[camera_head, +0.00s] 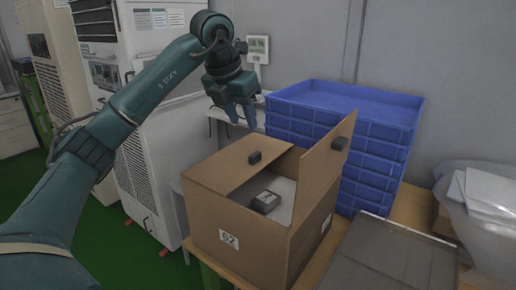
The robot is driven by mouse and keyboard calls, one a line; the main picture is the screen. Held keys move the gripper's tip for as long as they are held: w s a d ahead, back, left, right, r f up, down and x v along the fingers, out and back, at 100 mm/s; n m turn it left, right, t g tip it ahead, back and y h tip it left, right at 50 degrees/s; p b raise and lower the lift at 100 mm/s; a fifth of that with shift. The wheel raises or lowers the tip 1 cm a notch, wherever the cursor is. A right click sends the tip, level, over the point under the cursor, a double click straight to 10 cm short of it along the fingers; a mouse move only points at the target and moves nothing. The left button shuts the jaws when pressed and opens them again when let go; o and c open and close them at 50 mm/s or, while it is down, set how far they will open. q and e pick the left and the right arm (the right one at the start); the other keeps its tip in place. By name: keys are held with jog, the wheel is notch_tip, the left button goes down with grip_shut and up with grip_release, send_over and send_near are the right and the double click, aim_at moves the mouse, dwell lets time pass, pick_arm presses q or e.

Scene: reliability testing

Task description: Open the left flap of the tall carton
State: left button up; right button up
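The tall cardboard carton (235,236) stands on a wooden table, with a white number label on its front. Its right flap (321,172) stands up steeply, with a small black block on it. Inside the carton lies a dark box (265,202) on a pale surface. My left gripper (241,117) hangs above and behind the left flap, fingers down and apart, empty, not touching the carton. My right gripper is out of view.
Stacked blue crates (345,99) stand close behind and right of the carton. A grey panel (388,256) lies at its right. A clear bag with white items (486,205) is at the far right. White cabinets (150,150) stand at the left behind my arm.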

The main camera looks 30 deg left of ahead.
aim_at(254, 154)
pick_arm(q)
jog(key=x, duration=1.1)
jog(key=shift+w+f, duration=0.1)
jog(key=shift+f, duration=0.2)
jog(key=shift+d, duration=0.1)
grip_shut()
